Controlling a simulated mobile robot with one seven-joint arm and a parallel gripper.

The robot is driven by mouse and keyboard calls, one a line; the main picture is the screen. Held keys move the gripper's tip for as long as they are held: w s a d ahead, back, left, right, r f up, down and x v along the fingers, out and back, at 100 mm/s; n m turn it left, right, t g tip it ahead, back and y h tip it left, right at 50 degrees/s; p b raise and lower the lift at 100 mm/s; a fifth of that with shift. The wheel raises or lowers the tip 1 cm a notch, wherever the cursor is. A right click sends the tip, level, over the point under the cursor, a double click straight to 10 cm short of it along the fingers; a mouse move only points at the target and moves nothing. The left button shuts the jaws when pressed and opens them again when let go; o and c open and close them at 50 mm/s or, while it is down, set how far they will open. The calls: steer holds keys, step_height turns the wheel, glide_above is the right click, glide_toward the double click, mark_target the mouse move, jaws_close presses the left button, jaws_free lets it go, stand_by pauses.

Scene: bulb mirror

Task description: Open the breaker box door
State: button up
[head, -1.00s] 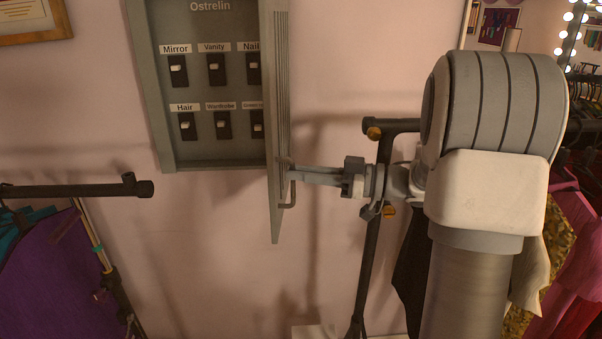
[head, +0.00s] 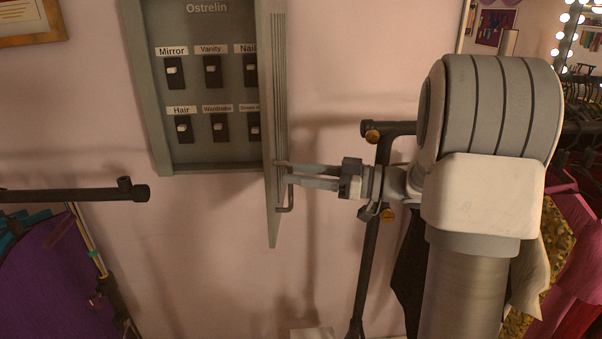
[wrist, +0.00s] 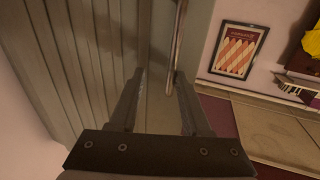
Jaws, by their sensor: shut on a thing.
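The grey breaker box (head: 152,110) hangs on the wall at upper left in the head view. Its door (head: 271,215) stands swung out, seen nearly edge-on, and the switches inside show. The door handle (head: 290,200) is a thin bar on the door's right face; it also shows in the wrist view (wrist: 178,45). My gripper (head: 283,172) reaches in from the right at the handle's upper part and is shut on it. In the wrist view, the two fingers (wrist: 160,100) stand a little apart beside the ribbed door panel (wrist: 85,60); the exact contact is hard to see.
A dark clothes rail (head: 75,194) with purple clothing is at lower left. A dark stand (head: 370,260) rises behind my arm. Colourful clothes hang at the right (head: 575,225). The wall below the box is mostly clear.

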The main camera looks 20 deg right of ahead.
steer(key=shift+d, duration=0.1)
steer(key=b+v, duration=0.3)
steer(key=v, duration=1.4)
steer(key=shift+d, duration=0.15)
